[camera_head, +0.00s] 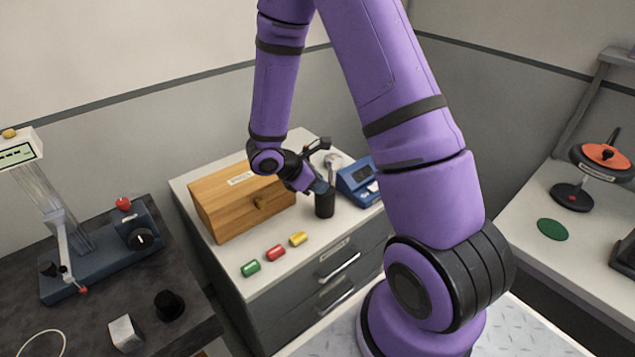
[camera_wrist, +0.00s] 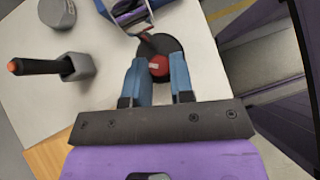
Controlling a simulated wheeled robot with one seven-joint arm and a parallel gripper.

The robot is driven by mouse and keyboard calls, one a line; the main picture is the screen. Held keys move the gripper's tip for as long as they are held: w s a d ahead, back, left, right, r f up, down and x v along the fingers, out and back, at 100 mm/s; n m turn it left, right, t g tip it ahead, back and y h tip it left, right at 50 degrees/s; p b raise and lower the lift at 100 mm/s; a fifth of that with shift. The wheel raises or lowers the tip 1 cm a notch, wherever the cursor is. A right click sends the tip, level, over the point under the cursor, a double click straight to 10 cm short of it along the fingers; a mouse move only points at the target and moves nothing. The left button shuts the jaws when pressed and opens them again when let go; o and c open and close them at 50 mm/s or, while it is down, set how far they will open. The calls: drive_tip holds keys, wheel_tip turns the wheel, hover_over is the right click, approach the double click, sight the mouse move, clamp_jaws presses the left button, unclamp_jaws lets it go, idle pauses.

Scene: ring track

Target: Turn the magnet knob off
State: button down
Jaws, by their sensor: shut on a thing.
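A black round knob (camera_head: 140,238) with a white mark sits on the blue-grey base of an apparatus (camera_head: 75,262) at the left in the head view. No readable label shows whether it is the magnet knob. My gripper (camera_head: 318,187) is far to its right, over the pale cabinet top. In the wrist view its blue fingers (camera_wrist: 160,82) are shut on a red-topped thing (camera_wrist: 158,66), which sits over a dark round cup. That black cup (camera_head: 325,204) also shows in the head view. The lower part of the red-topped thing is hidden.
A wooden box (camera_head: 225,207) stands left of my gripper and a blue device (camera_head: 359,183) close right. Green, red and yellow pieces (camera_head: 275,253) lie in front. A white cube (camera_head: 125,333) and a black piece (camera_head: 169,304) lie on the dark bench.

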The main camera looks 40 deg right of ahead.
drive_tip(key=n+t, duration=0.2)
drive_tip(key=n, duration=0.1)
drive_tip(key=n+t, duration=0.2)
drive_tip(key=shift+s, duration=0.35)
drive_tip(key=shift+n, duration=0.4)
drive_tip(key=c, duration=1)
unclamp_jaws()
drive_tip(key=v, duration=1)
drive_tip(key=shift+s+a+r, duration=0.2)
drive_tip(key=shift+a+r, duration=0.05)
